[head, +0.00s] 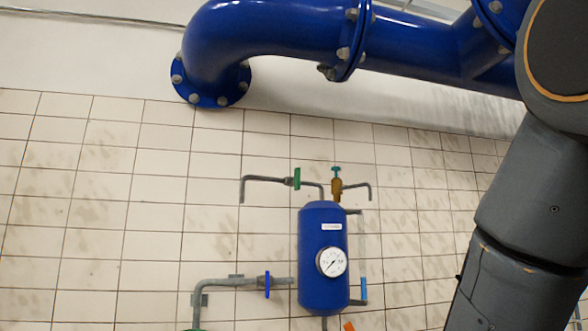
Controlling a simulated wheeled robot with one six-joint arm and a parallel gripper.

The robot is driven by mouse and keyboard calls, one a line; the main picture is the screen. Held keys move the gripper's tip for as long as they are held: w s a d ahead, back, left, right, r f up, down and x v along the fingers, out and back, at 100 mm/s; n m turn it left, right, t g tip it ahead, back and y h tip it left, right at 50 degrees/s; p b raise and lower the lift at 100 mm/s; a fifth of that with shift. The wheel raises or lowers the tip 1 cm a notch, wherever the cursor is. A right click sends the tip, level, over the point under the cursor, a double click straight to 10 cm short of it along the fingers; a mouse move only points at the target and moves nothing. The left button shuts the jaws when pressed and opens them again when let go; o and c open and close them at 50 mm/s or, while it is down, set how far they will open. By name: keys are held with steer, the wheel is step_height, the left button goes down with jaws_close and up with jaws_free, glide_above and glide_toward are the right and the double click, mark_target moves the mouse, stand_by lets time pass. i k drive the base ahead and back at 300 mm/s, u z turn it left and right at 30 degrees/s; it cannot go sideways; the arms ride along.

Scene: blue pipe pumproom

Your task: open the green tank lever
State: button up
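A blue tank (322,285) with a round white gauge (331,262) is mounted on the tiled wall. A green lever (297,179) stands upright on the grey pipe at the tank's upper left. A small teal-green handle (337,171) tops the brass valve (337,188) above the tank. A green part (193,330) is cut off at the bottom edge; what it is cannot be told. I cannot tell from this view which green part is the tank lever. My arm fills the right side, and my gripper is out of view.
A large blue pipe (270,32) runs across the top, with a bolted flange at the wall. A blue handle (267,285) sits on the lower left pipe, and a light-blue handle (364,289) is right of the tank. An orange part (349,326) shows below. The tiled wall at left is bare.

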mark_target(296, 179)
steer(key=k, duration=1.3)
steer(key=u, duration=0.7)
steer(key=i, duration=2.05)
steer(key=z, duration=0.9)
